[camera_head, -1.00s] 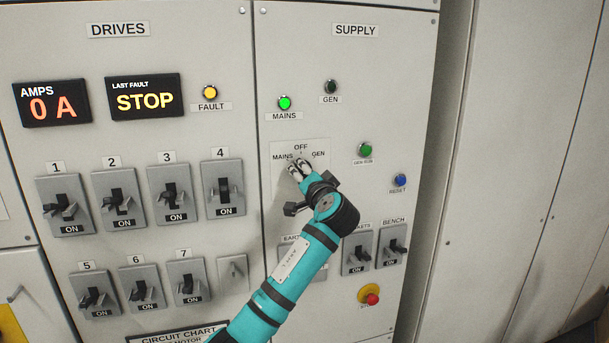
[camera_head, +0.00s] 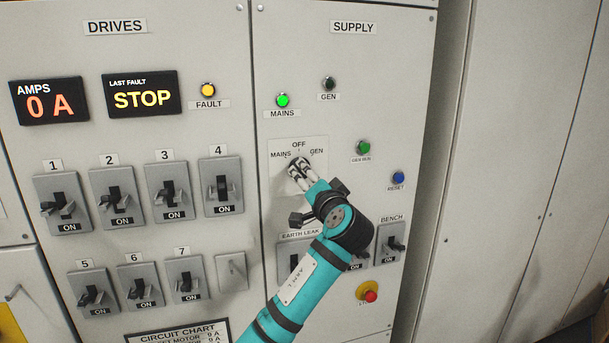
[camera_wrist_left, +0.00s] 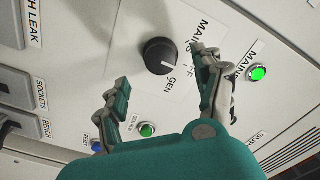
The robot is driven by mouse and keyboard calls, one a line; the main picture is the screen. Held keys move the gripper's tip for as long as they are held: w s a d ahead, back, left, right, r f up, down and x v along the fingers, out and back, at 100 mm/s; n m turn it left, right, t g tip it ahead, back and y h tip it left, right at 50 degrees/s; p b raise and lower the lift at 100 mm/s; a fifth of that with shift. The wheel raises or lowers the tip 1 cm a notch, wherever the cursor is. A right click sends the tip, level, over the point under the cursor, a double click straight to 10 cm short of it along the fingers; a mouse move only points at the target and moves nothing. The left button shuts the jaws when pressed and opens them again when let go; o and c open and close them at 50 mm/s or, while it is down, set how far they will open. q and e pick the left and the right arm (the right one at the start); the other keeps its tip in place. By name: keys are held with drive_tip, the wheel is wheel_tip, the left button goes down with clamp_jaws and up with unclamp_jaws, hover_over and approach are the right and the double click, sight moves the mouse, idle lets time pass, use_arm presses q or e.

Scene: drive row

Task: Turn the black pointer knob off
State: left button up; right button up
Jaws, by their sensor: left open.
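The black pointer knob (camera_wrist_left: 160,55) is on the supply panel, with OFF, MAINS and GEN lettered around it. In the head view my gripper hides most or all of it. In the left wrist view it lies between and beyond my fingertips. I cannot tell clearly which mark its pointer faces. My left gripper (camera_head: 296,170) is open in front of the knob; its spread, empty fingers also show in the left wrist view (camera_wrist_left: 162,70). I cannot tell whether they touch the knob. My right gripper is not in view.
The green MAINS lamp (camera_head: 282,100) is lit; the GEN lamp (camera_head: 329,83) is dark. A green button (camera_head: 363,147) and blue reset button (camera_head: 398,177) sit right of the knob. Rows of drive switches (camera_head: 170,193) are at left. A red stop button (camera_head: 371,296) is below.

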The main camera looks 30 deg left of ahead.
use_arm(q)
drive_tip(key=v, duration=0.6)
idle(0.3)
